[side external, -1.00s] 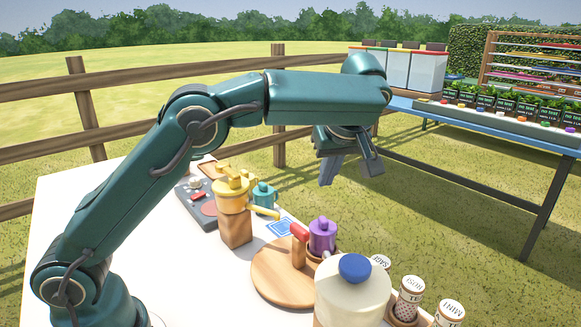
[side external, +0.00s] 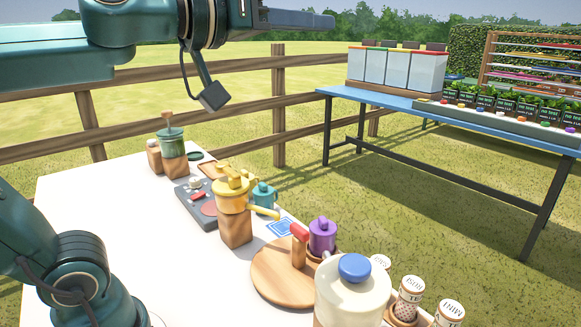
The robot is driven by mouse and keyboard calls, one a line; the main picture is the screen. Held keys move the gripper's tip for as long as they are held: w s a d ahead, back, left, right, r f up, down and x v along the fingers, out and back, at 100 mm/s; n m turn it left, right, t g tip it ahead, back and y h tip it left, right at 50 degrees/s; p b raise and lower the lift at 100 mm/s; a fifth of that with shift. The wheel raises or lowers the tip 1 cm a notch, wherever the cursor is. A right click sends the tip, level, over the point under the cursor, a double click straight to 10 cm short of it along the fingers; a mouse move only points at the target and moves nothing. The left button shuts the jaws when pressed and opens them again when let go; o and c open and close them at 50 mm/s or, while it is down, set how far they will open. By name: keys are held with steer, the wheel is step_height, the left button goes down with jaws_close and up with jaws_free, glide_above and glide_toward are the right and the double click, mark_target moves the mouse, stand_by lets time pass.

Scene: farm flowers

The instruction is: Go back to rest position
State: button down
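My gripper (side external: 325,20) is at the top of the side external view, high above the table and partly cut off by the top edge. Its dark finger part points right, level with the tree line. A small dark block on a thin link hangs below my wrist. I see nothing held, but I cannot tell whether the fingers are apart or together. My arm is folded up at the left, clear of the table objects.
A fence (side external: 279,110) and blue table (side external: 440,108) stand behind.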

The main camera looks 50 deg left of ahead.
steer(key=s+f+g, duration=0.6)
steer(key=s+f, duration=0.1)
steer(key=f, duration=0.6)
steer(key=s+f+g+y, duration=0.1)
steer(key=s+f+g, duration=0.5)
steer(key=f, duration=0.7)
steer(key=shift+s+a+f+m, duration=0.35)
steer(key=shift+s+f+m, duration=0.05)
steer(key=shift+s, duration=0.7)
